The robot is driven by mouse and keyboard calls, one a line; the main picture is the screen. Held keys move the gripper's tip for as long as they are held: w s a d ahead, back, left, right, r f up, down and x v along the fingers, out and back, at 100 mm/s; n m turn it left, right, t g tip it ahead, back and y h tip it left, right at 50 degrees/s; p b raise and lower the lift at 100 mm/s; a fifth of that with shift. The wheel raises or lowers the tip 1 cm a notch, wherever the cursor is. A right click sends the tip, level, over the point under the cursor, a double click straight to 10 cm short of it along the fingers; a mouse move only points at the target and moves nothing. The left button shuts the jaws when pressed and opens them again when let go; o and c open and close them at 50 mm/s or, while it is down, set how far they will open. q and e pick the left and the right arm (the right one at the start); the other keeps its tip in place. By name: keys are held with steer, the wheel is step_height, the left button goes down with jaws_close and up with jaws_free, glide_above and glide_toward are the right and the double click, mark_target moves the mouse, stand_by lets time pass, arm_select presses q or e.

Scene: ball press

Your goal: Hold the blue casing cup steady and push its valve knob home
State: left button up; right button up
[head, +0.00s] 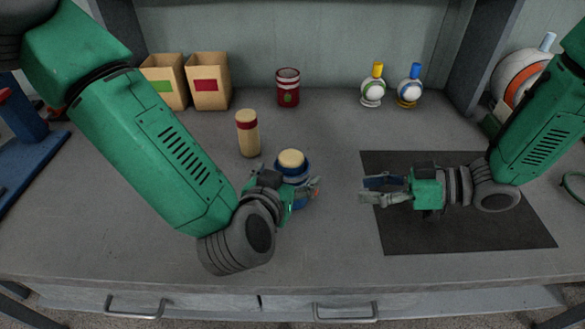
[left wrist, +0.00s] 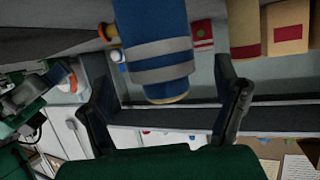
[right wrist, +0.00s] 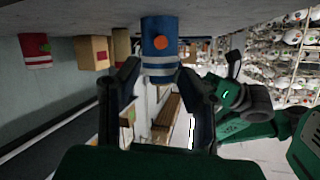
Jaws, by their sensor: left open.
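The blue casing cup (head: 292,173) stands upright on the grey table near the middle, with a cream round knob (head: 291,160) on top. In the left wrist view the cup (left wrist: 152,25) hangs upside down in the picture, between the spread fingers. My left gripper (head: 303,192) is open at the cup's near side and partly hides it; I cannot tell whether it touches. My right gripper (head: 368,190) is open and empty, to the right of the cup and apart from it. The right wrist view shows the cup (right wrist: 160,28) with an orange dot, ahead of its fingers.
A cream cylinder with a red band (head: 247,137) stands behind and left of the cup. A red can (head: 288,90), two open boxes (head: 208,88) and two small round flasks (head: 373,88) stand at the back. A dark mat (head: 470,232) lies under my right gripper. The front middle is clear.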

arm_select(q)
steer(key=x, duration=0.3)
steer(key=shift+w+a, duration=0.1)
steer(key=shift+w, duration=0.1)
arm_select(e)
steer(key=shift+a, duration=0.1)
arm_select(q)
steer(key=shift+w+d+f, duration=0.15)
steer(key=shift+w+d, duration=0.05)
steer(key=shift+w, duration=0.05)
steer(key=c, duration=1.3)
arm_select(e)
jaws_close()
steer(key=m, duration=0.2)
steer(key=d+m, duration=0.1)
steer(key=m, duration=0.1)
steer(key=d+m, duration=0.1)
steer(key=m, duration=0.1)
steer(key=shift+s+d, duration=0.25)
steer(key=shift+s, duration=0.15)
steer(key=m, duration=0.2)
steer(key=shift+s+d+m+t, duration=0.15)
steer(key=shift+d+m+t, duration=0.15)
steer(key=shift+d, duration=0.05)
steer(key=m, duration=0.2)
steer(key=d+m, duration=0.1)
steer(key=m, duration=0.1)
steer(key=s+d+m, duration=0.1)
steer(key=m, duration=0.2)
steer(key=shift+d+f, duration=0.15)
